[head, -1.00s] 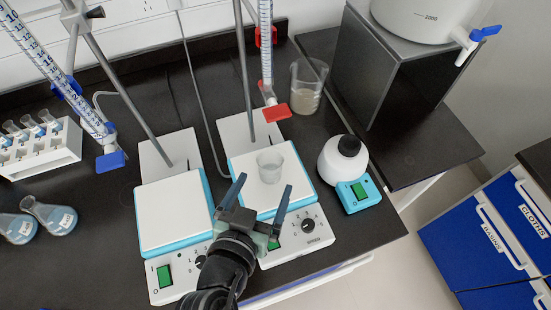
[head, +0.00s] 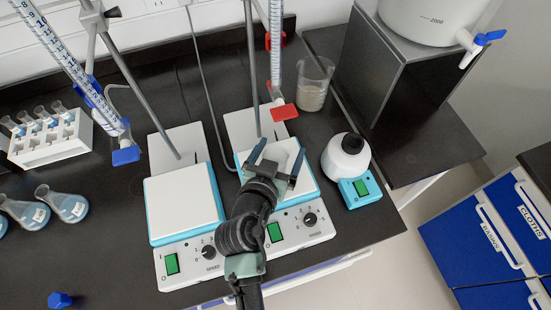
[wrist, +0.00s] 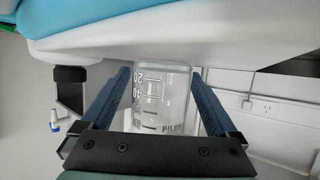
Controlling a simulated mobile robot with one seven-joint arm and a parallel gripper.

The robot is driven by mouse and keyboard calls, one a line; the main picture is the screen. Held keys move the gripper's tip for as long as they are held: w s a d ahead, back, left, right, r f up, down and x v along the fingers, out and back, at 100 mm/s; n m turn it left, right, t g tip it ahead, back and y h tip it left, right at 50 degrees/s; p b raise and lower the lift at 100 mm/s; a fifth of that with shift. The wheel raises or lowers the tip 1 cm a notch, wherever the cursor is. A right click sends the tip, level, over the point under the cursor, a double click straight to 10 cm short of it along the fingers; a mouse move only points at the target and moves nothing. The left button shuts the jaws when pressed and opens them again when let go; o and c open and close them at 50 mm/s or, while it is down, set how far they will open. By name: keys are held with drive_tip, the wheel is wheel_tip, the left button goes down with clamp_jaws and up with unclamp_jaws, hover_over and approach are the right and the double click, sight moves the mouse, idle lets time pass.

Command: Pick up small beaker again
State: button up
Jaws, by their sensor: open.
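The small beaker (wrist: 160,100) is clear glass with white volume marks. In the wrist view it is between the two fingers, with a gap showing on each side. In the head view it stands on the right stirrer's white plate (head: 304,187) and is mostly hidden by my gripper. My gripper (head: 278,155) is open, its blue-grey fingers reaching over the plate on either side of the beaker. It also shows in the wrist view (wrist: 160,78), with the fingers not visibly touching the glass.
The left stirrer (head: 182,204) is bare on top. A burette with a red tap (head: 284,112) hangs just behind the beaker. A larger beaker (head: 313,88) stands behind right, and a white bottle (head: 346,157) on a small blue-based device is at right. Flasks (head: 68,205) stand at left.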

clamp_jaws()
idle(0.4)
